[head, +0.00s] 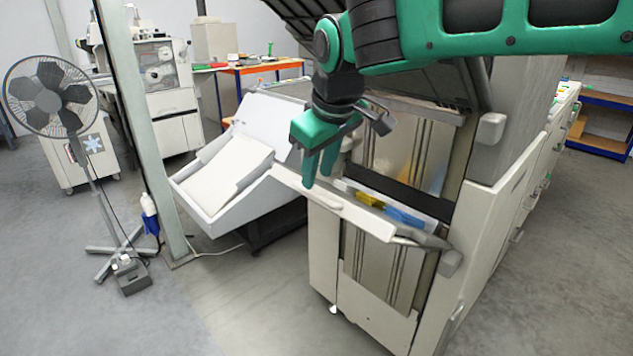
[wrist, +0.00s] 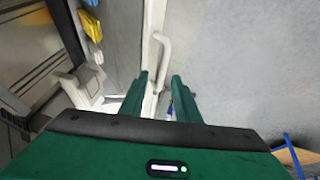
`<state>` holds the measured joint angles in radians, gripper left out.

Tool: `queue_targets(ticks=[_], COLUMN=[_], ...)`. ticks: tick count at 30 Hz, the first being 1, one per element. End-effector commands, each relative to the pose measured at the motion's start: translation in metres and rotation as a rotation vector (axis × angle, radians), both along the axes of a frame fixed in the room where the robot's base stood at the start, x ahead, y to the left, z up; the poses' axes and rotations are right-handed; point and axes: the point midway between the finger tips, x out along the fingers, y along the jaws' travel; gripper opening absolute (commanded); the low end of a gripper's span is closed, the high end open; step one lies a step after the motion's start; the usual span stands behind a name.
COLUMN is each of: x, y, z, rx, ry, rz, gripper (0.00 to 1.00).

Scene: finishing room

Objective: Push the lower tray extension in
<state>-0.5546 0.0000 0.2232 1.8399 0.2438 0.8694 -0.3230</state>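A pale sloped tray (head: 217,212) projects from the left side of the machine. A flat white panel (head: 228,172) lies in it and may be the lower tray extension, though I cannot tell for sure. My gripper (head: 318,182) points down at the left end of a white front ledge (head: 345,213), to the right of the sloped tray. In the wrist view my gripper (wrist: 161,80) has its fingers apart, with the ledge's white edge showing between them. I cannot tell whether they touch it. The sloped tray is not clearly visible in the wrist view.
A yellow item (head: 370,201) and a blue item (head: 408,217) lie behind the ledge, inside the open machine (head: 380,325). A grey post (head: 152,130) stands left of the sloped tray, with a fan (head: 48,95) beyond it. The floor in front is clear.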

Motion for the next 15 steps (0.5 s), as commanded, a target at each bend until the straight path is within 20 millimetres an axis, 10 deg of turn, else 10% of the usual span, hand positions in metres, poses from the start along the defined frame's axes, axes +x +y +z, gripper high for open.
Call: queue_targets(ticks=[15], x=[-0.022], y=[-0.012], z=[0.055], rx=[-0.001], ry=[0.0], rz=[-0.002], gripper=[0.29])
